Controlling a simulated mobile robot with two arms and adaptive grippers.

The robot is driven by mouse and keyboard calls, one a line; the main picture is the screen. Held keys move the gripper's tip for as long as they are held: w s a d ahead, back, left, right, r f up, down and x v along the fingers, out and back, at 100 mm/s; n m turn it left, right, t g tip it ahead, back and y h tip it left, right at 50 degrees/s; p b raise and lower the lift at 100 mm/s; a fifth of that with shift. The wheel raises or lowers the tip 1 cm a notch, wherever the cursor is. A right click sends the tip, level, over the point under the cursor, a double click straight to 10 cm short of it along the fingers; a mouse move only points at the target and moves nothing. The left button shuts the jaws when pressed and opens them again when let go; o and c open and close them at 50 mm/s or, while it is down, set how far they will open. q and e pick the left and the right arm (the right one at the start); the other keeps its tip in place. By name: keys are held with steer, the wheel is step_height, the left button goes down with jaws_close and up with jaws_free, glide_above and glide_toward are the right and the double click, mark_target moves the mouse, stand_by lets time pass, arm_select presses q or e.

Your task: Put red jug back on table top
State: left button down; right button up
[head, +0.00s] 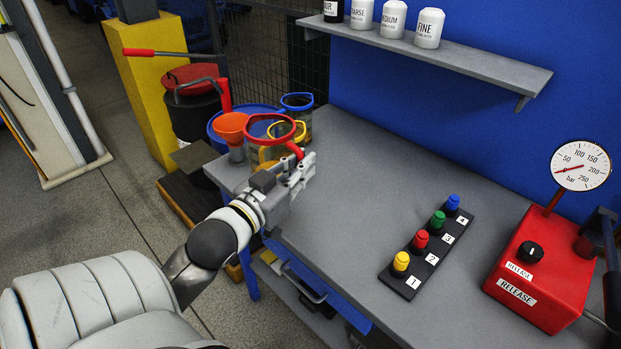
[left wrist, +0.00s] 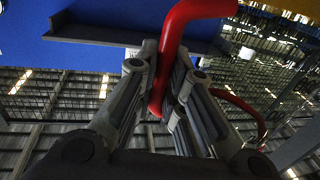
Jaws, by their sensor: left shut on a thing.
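The red jug (head: 272,139) has a red rim and a red handle; its body is hard to make out. It shows over the far left end of the grey table top (head: 350,200), in front of other jugs. My left gripper (head: 299,168) is at its handle, on the near right side. In the left wrist view the red handle (left wrist: 177,45) passes between the fingers of my left gripper (left wrist: 165,85), which is shut on it. I cannot tell whether the jug's base touches anything. My right gripper is not in view.
A blue-rimmed jug (head: 297,101), a yellow-rimmed jug (head: 266,154) and an orange funnel (head: 231,127) crowd the far left end. A button strip (head: 428,249) and a red gauge box (head: 540,268) stand at right. A shelf (head: 450,58) overhangs the back. The table's middle is clear.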

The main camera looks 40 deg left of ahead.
arm_select(q)
steer(key=shift+w+a+r, duration=0.1)
steer(key=shift+a+r, duration=0.05)
steer(key=shift+r, duration=0.15)
steer(key=shift+w+d, duration=0.2)
steer(key=shift+w, duration=0.05)
steer(key=w+d+f+p, duration=0.1)
steer(key=w+d+f, duration=0.8)
steer(key=f, duration=0.3)
steer(key=shift+w+f, duration=0.3)
steer(key=shift+f, duration=0.05)
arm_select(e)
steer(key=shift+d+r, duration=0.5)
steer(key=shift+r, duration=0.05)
arm_select(q)
steer(key=shift+d, duration=0.1)
steer(key=c, duration=1.9)
jaws_free()
steer(key=shift+f, duration=0.2)
steer(key=shift+c, duration=0.2)
steer(key=o, duration=0.4)
